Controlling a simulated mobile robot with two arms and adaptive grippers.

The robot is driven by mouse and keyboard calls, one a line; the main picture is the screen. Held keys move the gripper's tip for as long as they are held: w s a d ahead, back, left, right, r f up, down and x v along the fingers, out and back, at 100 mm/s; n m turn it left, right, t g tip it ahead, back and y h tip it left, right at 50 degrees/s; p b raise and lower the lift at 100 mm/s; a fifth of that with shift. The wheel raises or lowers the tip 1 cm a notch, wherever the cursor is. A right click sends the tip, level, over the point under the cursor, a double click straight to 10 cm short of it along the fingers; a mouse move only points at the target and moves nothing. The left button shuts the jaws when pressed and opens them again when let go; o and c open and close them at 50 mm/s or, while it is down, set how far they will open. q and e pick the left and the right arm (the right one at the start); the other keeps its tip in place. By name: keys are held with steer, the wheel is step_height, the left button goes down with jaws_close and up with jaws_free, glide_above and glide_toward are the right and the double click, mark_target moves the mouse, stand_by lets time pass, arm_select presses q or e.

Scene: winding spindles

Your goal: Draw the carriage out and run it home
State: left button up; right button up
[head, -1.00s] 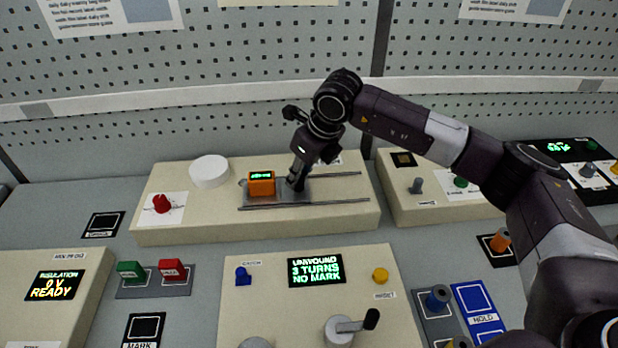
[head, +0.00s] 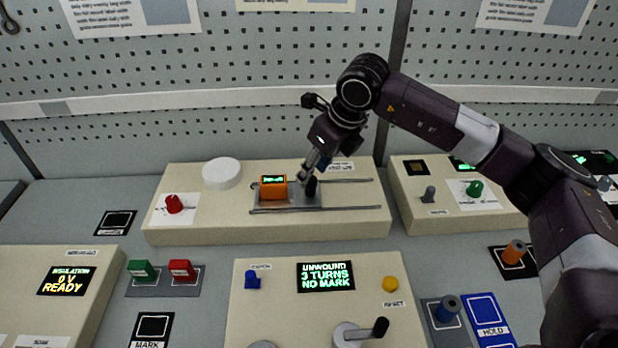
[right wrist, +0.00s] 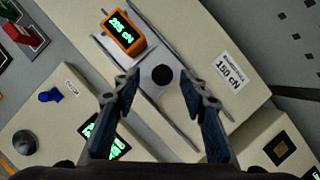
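The carriage (head: 300,199) is a small grey plate on two metal rails, with an orange readout box (head: 273,187) at its left and a black knob (head: 311,187) at its right. It sits toward the left part of the rails. My right gripper (head: 312,171) is just above the knob. In the right wrist view its fingers are spread apart and empty, with the black knob (right wrist: 162,75) showing between them. The orange box (right wrist: 124,32) has a lit green reading in cN. My left gripper is not in view.
A white disc (head: 221,173) and red knob (head: 174,203) are left of the carriage on the same cream block. In front, a panel display (head: 325,276) reads "UNWOUND 3 TURNS NO MARK", beside a crank (head: 362,332). Another block (head: 450,203) stands to the right.

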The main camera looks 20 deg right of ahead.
steer(key=v, duration=0.7)
steer(key=shift+r, duration=0.2)
steer(key=shift+s, duration=0.1)
